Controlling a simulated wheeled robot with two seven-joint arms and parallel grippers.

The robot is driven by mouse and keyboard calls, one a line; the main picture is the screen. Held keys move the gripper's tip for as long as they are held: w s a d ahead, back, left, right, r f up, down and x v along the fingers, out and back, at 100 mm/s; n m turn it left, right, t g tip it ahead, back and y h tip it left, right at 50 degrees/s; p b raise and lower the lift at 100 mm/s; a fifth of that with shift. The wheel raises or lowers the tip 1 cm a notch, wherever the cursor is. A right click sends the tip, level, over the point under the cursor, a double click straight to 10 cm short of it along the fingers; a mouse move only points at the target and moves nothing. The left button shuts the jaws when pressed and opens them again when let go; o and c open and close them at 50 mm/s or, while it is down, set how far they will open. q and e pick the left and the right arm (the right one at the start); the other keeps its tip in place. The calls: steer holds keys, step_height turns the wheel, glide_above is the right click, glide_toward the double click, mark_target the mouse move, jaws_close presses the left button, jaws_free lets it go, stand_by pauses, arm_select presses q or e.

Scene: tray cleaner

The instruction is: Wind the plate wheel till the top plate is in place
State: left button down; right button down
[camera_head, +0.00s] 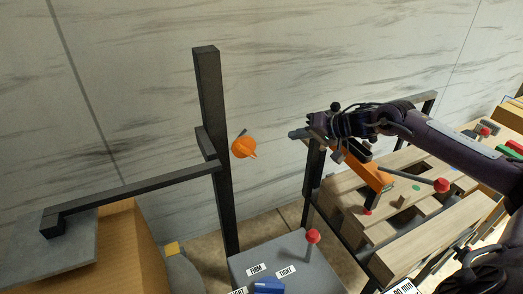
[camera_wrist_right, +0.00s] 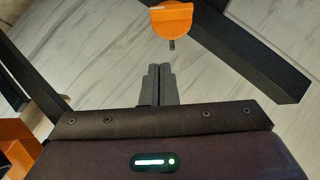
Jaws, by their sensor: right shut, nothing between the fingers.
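An orange knob (camera_head: 243,147), which looks like the plate wheel, sits on the side of a tall black post (camera_head: 210,110). A small dark pin sticks out of it. My right gripper (camera_head: 293,134) is shut and empty, a little to the right of the knob and apart from it. In the right wrist view the knob (camera_wrist_right: 172,20) lies just beyond the closed fingertips (camera_wrist_right: 160,70). A black arm (camera_head: 140,190) runs left from the post over a grey slab (camera_head: 75,262). I cannot tell whether this slab is the top plate. My left gripper is not in view.
A grey box (camera_head: 290,257) with labels and a red-topped lever (camera_head: 313,237) stands below the knob. A wooden slatted stand (camera_head: 420,238) with an orange bar (camera_head: 372,175) is under my right arm. Open space lies between gripper and post.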

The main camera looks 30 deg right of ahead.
steer(key=p, duration=0.4)
glide_toward(252, 151)
steer(key=x, duration=0.5)
steer(key=shift+w+d+r, duration=0.15)
steer(key=shift+w+r, duration=0.15)
steer(key=shift+r, duration=0.1)
steer(key=shift+s+a+f+p, duration=0.1)
steer(key=shift+a+f+p, duration=0.25)
steer(key=shift+f, duration=0.15)
